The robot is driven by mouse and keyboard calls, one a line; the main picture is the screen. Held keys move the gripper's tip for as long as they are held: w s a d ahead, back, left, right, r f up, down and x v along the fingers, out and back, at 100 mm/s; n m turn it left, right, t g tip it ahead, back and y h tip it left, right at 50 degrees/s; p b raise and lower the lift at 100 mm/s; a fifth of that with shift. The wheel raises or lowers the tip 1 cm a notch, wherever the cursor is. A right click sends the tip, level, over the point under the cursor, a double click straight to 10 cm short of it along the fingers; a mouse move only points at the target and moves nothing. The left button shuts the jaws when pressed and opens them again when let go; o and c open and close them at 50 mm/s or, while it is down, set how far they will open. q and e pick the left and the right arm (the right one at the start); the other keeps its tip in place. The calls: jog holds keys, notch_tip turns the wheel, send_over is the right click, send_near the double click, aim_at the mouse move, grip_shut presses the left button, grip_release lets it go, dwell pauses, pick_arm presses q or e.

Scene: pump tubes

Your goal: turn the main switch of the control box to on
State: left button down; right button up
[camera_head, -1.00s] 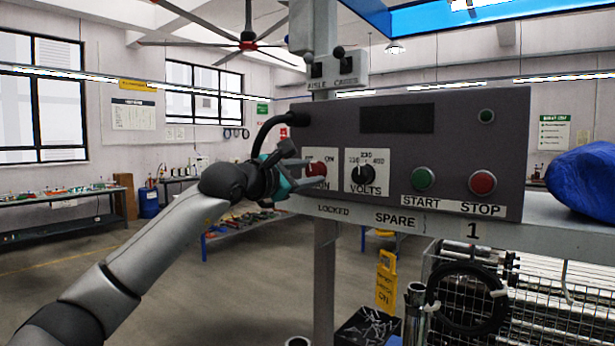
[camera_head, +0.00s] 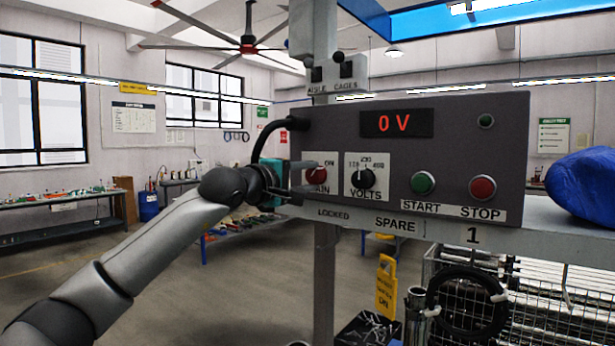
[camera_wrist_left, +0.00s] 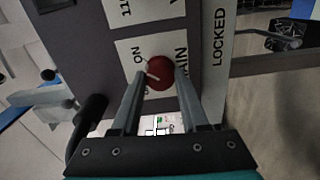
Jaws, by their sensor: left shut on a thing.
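The grey control box (camera_head: 450,140) stands on a shelf, and its display (camera_head: 396,123) shows a red "0 V". The red main switch (camera_head: 318,175) is on a white plate at the box's lower left. The left wrist view shows it as a round red knob (camera_wrist_left: 160,72) with a white mark; I cannot tell exactly where the mark points. My left gripper (camera_head: 308,177) is at the switch, its fingers on either side of the knob and shut on it. The fingers hide part of the plate. My right gripper is not in view.
A black cable (camera_head: 268,140) curves from the box's left side. A blue cover (camera_head: 585,185) lies at the far right.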

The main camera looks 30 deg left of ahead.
pick_arm(q)
jog(key=shift+m, duration=0.7)
jog(key=shift+c, duration=2.1)
grip_release()
jog(key=s+a+b, duration=0.1)
jog(key=s+b, duration=0.6)
jog(key=s, duration=0.8)
jog(key=shift+b, duration=0.4)
jog(key=shift+s, duration=0.1)
